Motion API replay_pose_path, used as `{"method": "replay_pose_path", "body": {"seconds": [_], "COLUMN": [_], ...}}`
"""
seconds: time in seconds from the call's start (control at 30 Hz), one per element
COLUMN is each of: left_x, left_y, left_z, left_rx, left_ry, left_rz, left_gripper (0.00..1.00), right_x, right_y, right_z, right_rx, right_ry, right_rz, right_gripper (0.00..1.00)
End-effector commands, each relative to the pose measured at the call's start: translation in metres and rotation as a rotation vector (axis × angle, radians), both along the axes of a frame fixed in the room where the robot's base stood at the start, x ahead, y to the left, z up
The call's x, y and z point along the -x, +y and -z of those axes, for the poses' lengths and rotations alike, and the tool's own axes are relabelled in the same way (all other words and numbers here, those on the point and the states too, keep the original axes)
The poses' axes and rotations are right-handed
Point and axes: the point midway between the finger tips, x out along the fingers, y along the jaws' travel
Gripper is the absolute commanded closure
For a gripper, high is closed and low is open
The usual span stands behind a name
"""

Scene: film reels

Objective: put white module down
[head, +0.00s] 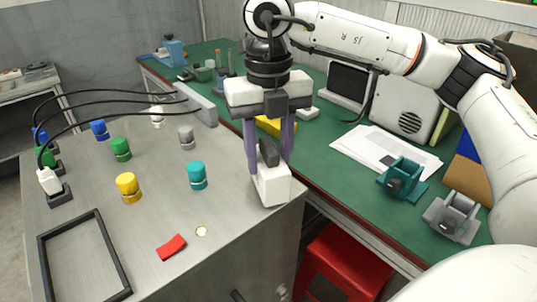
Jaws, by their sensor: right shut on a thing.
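The white module (272,189) is a white block with a dark upright grip on top. My right gripper (268,160) points down with its fingers shut on the module. The module is upright over the right part of the grey metal worktop (225,240), near its right edge. I cannot tell whether its underside touches the worktop. My left gripper is not in view.
On the worktop stand a teal knob (197,175), a yellow knob (128,186), a green knob (121,149), a red piece (171,247) and a black frame (73,293). A green-topped bench (345,205) with papers (380,150) lies to the right, a red stool (340,268) below.

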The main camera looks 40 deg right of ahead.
Motion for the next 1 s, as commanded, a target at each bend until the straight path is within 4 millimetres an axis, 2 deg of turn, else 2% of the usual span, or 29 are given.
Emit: {"method": "replay_pose_path", "body": {"seconds": [0.37,0.4,0.5,0.8,0.93,1.0], "left_x": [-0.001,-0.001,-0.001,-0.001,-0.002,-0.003], "left_y": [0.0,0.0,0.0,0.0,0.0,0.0], "left_z": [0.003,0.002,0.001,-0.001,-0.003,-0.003], "left_rx": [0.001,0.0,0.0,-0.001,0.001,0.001], "left_ry": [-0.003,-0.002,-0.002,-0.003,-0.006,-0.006], "left_rz": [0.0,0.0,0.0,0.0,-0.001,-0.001], "left_gripper": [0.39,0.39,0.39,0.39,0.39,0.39], "right_x": [0.0,0.0,0.0,0.0,-0.001,-0.001], "right_y": [0.0,0.0,0.0,0.0,0.001,0.001], "right_z": [0.007,0.006,0.006,0.003,-0.008,-0.02], "right_rx": [0.0,0.0,0.0,0.0,-0.002,-0.001], "right_ry": [-0.002,-0.001,-0.001,-0.002,-0.005,-0.006], "right_rz": [0.0,0.0,0.0,0.0,-0.001,0.0], "right_gripper": [0.88,0.56,0.43,0.43,0.43,0.43]}}
